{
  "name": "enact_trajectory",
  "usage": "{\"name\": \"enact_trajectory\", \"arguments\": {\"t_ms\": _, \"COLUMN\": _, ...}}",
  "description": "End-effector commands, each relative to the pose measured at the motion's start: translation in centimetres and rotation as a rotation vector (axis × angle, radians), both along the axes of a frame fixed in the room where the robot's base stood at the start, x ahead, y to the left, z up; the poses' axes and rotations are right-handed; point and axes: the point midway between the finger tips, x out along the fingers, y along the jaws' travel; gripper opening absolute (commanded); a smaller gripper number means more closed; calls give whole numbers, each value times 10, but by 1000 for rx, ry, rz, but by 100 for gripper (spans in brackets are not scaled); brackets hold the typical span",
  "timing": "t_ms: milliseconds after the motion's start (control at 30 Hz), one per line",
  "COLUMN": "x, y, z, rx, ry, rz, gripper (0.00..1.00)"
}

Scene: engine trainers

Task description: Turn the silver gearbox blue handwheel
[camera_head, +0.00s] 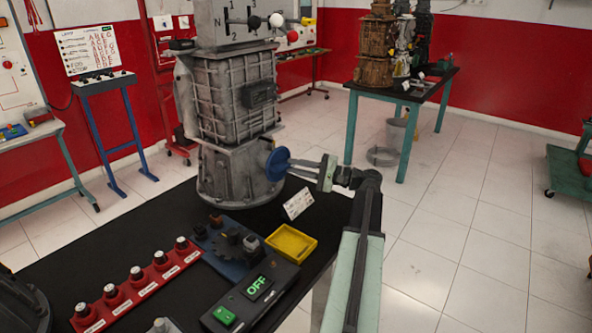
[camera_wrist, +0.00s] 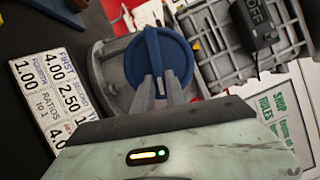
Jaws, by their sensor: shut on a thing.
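The silver gearbox (camera_head: 232,125) stands upright on the black table top. Its blue handwheel (camera_head: 277,164) sits on the lower right side of the housing. In the wrist view the handwheel (camera_wrist: 172,52) is a round blue disc with a raised bar across it, in front of a grey round flange. My gripper (camera_head: 292,163) reaches in from the right. In the wrist view its two fingers (camera_wrist: 160,88) are close together on the lower end of the blue bar. The exact contact is partly hidden by the fingertips.
A white ratio card (camera_head: 298,203) stands below the handwheel. Another table (camera_head: 405,92) with engines stands behind right. Floor right of my arm is clear.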

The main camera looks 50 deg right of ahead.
Motion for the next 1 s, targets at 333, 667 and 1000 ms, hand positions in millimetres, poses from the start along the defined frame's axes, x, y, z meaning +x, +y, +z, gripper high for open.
{"name": "enact_trajectory", "arguments": {"t_ms": 333, "x": 0, "y": 0, "z": -2, "rx": 16, "ry": 6, "rz": 0, "gripper": 0}}
{"name": "enact_trajectory", "arguments": {"t_ms": 667, "x": 0, "y": 0, "z": -1, "rx": 16, "ry": 4, "rz": 0, "gripper": 38}}
{"name": "enact_trajectory", "arguments": {"t_ms": 1000, "x": -10, "y": -5, "z": -2, "rx": 17, "ry": 2, "rz": -2, "gripper": 38}}
